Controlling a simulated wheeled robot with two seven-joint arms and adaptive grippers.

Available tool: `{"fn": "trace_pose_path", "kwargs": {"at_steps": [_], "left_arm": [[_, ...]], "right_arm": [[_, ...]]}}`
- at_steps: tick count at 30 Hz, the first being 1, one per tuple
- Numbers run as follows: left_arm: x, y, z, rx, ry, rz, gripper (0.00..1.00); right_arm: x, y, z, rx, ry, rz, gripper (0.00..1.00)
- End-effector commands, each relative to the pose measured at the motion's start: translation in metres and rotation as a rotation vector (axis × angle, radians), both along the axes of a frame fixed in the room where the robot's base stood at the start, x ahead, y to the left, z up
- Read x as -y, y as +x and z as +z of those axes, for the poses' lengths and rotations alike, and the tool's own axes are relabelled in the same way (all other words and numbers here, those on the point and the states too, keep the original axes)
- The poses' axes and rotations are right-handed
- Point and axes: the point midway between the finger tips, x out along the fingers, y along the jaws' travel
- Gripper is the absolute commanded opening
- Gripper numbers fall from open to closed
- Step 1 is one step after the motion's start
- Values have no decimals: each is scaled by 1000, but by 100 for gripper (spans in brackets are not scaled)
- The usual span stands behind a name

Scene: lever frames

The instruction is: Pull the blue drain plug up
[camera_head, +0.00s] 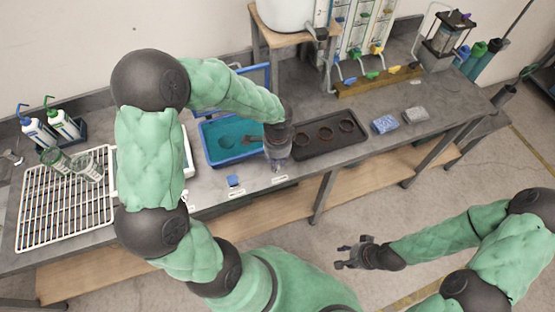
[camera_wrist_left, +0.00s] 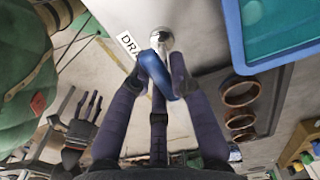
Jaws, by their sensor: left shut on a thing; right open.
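The blue drain plug (camera_wrist_left: 155,78) shows in the left wrist view as a blue ring-like handle beside a shiny round metal knob (camera_wrist_left: 162,38). A partly hidden label reading "DRA" (camera_wrist_left: 128,44) lies next to it. My left gripper (camera_wrist_left: 161,72) is shut on the blue handle, with a finger on each side. In the head view my left gripper (camera_head: 278,160) is over the bench front, between the blue basin (camera_head: 209,160) and the dark tray, and hides the plug. My right gripper (camera_head: 352,254) is open and empty in front of the bench, low over the floor.
The dark tray (camera_head: 355,150) with brown rings stands just right of my left gripper. A white rack (camera_head: 62,205) with glassware is at far left. Two wrapped packs (camera_head: 385,124) lie right.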

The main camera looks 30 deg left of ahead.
Motion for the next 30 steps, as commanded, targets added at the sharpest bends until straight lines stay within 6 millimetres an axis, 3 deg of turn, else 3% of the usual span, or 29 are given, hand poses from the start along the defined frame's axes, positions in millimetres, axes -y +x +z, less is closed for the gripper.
{"fn": "trace_pose_path", "kwargs": {"at_steps": [5,6,9,22,30], "left_arm": [[0,0,-1,-1,0,0,0],[0,0,-1,-1,0,0,23],[0,0,-1,-1,0,0,46],[0,0,6,1,1,1,46],[0,1,52,4,0,0,46]], "right_arm": [[0,0,-1,-1,0,0,44],[0,0,-1,-1,0,0,44],[0,0,-1,-1,0,0,44],[0,0,-1,0,0,0,44],[0,0,-1,0,0,0,44]]}}
